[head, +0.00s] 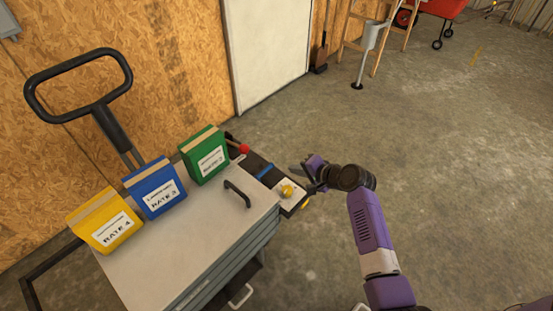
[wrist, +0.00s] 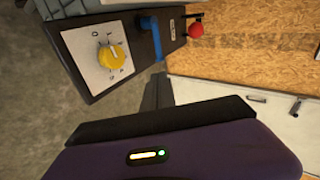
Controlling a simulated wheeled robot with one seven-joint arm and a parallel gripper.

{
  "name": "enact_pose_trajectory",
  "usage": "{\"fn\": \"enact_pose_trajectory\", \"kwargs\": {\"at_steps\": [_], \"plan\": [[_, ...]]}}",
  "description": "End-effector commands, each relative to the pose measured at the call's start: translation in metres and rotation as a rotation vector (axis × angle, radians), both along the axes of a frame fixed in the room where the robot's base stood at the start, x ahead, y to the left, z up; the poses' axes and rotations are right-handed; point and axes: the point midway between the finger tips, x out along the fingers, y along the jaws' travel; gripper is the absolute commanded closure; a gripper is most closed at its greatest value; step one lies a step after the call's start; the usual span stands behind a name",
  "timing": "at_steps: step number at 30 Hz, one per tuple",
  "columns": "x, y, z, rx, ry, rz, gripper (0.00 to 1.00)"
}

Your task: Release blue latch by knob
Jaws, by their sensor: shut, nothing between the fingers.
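The blue latch (head: 264,170) is a small bar on the dark control panel at the right end of the grey cabinet. In the wrist view the blue latch (wrist: 150,36) shows as a bent blue handle near the panel's edge. The yellow knob (head: 287,190) sits beside it on a white dial plate; the wrist view also shows the knob (wrist: 111,57) with markings around it. My gripper (head: 297,170) is shut and empty, just right of the panel and apart from the latch. Its dark fingers (wrist: 157,92) point toward the panel in the wrist view.
A red-ball lever (head: 243,148) stands at the panel's far end. Yellow (head: 103,220), blue (head: 155,187) and green (head: 204,155) labelled packs stand on the cabinet top (head: 200,235), near a black handle (head: 238,194). The concrete floor (head: 450,180) to the right is clear.

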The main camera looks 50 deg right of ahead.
Motion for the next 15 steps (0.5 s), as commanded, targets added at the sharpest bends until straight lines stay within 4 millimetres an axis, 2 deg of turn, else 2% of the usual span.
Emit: {"fn": "enact_pose_trajectory", "kwargs": {"at_steps": [1,4,15], "plan": [[-0.002,0.009,-0.006,0.044,0.014,0.009,1.00],[-0.005,0.018,-0.009,0.093,0.030,0.019,1.00],[-0.005,0.019,-0.010,0.108,0.035,0.014,1.00]]}}
